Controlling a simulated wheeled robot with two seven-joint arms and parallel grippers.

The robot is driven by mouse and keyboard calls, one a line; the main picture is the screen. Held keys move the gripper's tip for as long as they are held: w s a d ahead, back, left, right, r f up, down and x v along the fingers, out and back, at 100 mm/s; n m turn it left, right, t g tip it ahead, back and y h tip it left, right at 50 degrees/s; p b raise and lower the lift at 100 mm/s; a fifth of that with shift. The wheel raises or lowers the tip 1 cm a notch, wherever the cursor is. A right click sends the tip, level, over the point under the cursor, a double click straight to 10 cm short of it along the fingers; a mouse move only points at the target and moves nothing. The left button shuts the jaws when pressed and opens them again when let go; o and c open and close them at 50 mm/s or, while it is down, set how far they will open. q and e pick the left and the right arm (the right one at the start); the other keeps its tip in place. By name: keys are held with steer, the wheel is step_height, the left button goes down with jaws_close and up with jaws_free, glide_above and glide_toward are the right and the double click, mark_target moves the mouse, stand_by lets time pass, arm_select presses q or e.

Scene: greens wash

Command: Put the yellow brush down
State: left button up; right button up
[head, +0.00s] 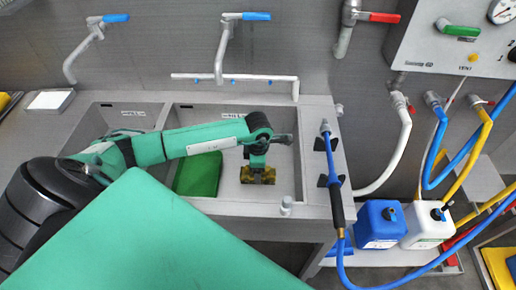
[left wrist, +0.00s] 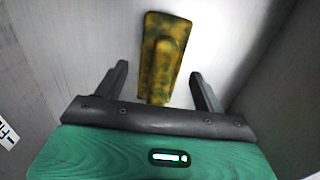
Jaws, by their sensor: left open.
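The yellow brush (left wrist: 163,57) has dark mottled patches and lies inside the right-hand sink basin (head: 284,160). In the left wrist view it lies between and beyond the two dark fingers of my left gripper (left wrist: 160,88). The fingers are spread, with a visible gap on either side of the brush. In the head view my left arm reaches from the left over the basins, and the left gripper (head: 257,165) is low in the right basin, just above the brush (head: 258,176) and partly covering it. My right gripper does not show in either view.
A green block-like item (head: 198,174) lies in the same basin, left of my gripper. Basin walls surround the gripper closely. Taps with blue levers (head: 256,16) stand behind. A spray hose (head: 336,200) hangs at the right counter edge. Blue (head: 379,224) and white (head: 427,224) canisters stand beyond.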

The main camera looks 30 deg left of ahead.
arm_select(q)
step_height(320, 180, up, 10)
steer(key=shift+f+b, duration=0.15)
steer(key=shift+b, duration=0.6)
